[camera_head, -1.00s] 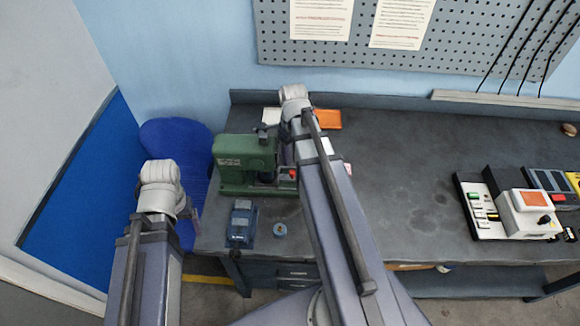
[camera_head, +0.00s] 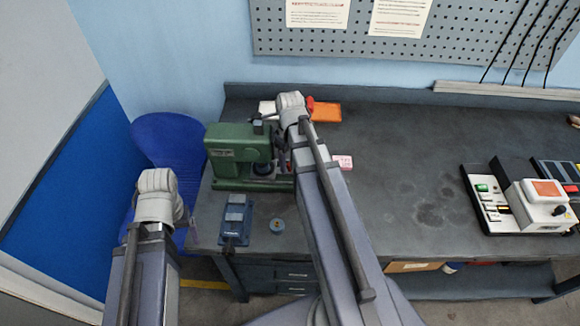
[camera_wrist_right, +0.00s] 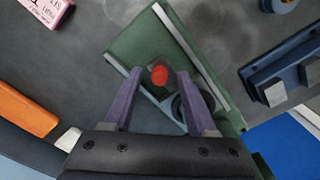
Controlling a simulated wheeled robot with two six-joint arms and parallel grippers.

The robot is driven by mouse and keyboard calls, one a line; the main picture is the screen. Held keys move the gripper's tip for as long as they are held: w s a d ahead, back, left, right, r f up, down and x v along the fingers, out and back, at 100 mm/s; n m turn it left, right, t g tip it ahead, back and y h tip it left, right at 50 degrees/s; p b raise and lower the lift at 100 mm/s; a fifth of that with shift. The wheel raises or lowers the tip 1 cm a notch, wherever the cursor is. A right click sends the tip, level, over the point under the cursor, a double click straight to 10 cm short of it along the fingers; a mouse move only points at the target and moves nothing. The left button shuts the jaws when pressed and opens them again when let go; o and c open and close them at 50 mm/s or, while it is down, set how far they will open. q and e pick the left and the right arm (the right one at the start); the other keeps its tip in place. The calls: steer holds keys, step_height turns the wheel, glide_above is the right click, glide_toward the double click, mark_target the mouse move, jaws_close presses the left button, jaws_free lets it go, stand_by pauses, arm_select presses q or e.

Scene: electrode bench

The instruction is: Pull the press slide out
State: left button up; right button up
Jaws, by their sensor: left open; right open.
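The green press (camera_head: 238,150) stands at the left end of the bench. In the right wrist view its green base (camera_wrist_right: 135,50) shows with pale metal edges, and a red knob (camera_wrist_right: 159,76) sits on a grey slide plate. A dark round part (camera_wrist_right: 190,104) lies beside the knob. My right gripper (camera_wrist_right: 159,72) is open, its two fingers on either side of the knob in the picture; I cannot tell whether they touch it.
An orange tray (camera_head: 327,112) is behind, a pink box (camera_head: 343,162) to the right. A blue chair (camera_head: 172,142) stands left. The bench middle is clear.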

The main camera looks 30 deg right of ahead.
jaws_close()
stand_by(0.5)
stand_by(1.0)
